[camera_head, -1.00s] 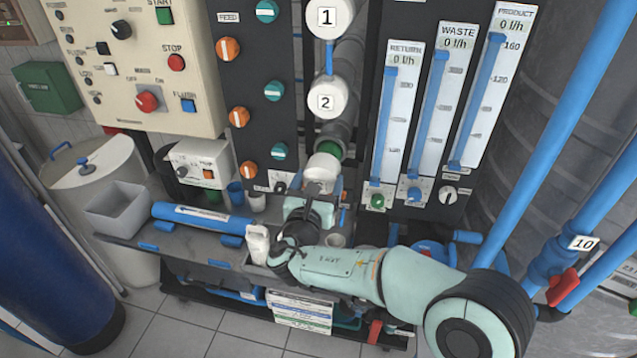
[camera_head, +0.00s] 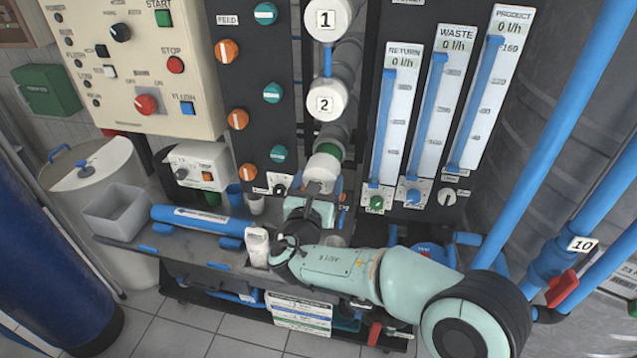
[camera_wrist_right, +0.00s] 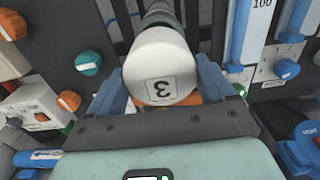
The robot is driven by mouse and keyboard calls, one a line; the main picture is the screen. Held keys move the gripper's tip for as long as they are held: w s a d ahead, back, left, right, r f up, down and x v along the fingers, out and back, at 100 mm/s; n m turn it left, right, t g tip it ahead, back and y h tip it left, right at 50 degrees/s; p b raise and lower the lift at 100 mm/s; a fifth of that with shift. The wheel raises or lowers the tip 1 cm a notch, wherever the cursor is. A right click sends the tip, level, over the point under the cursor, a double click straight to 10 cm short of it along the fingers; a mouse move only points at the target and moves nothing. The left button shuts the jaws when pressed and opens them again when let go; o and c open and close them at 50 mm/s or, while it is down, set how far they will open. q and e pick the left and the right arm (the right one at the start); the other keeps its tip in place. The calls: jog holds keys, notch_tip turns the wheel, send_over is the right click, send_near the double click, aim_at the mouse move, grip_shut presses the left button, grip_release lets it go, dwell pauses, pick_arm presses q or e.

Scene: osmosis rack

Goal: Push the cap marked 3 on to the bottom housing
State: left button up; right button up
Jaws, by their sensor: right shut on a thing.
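The white cap marked 3 (camera_wrist_right: 160,68) sits between the two blue fingers of my right gripper (camera_wrist_right: 163,90), which is shut on it. In the wrist view its numbered face is towards the camera and the 3 is upside down. In the head view the cap (camera_head: 322,168) is at the lower end of the column of housings, in front of a green ring (camera_head: 328,150). The bottom housing (camera_wrist_right: 157,14) is a dark grey tube behind the cap, mostly hidden by it. I cannot tell whether cap and housing touch or how far the cap is seated. My left gripper is not in view.
Caps marked 1 (camera_head: 326,18) and 2 (camera_head: 325,101) are on the housings above. Flow meters (camera_head: 396,110) stand close on the right, and a dark valve panel (camera_head: 255,100) on the left. A bench below holds a blue cylinder (camera_head: 200,219) and a white bottle (camera_head: 257,247).

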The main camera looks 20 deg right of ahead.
dwell(0.4)
jog(key=shift+p+x, duration=0.4)
jog(key=shift+x, duration=1.5)
jog(key=shift+w+d, duration=0.35)
jog(key=shift+w, duration=0.15)
dwell(0.7)
jog(key=o, duration=0.9)
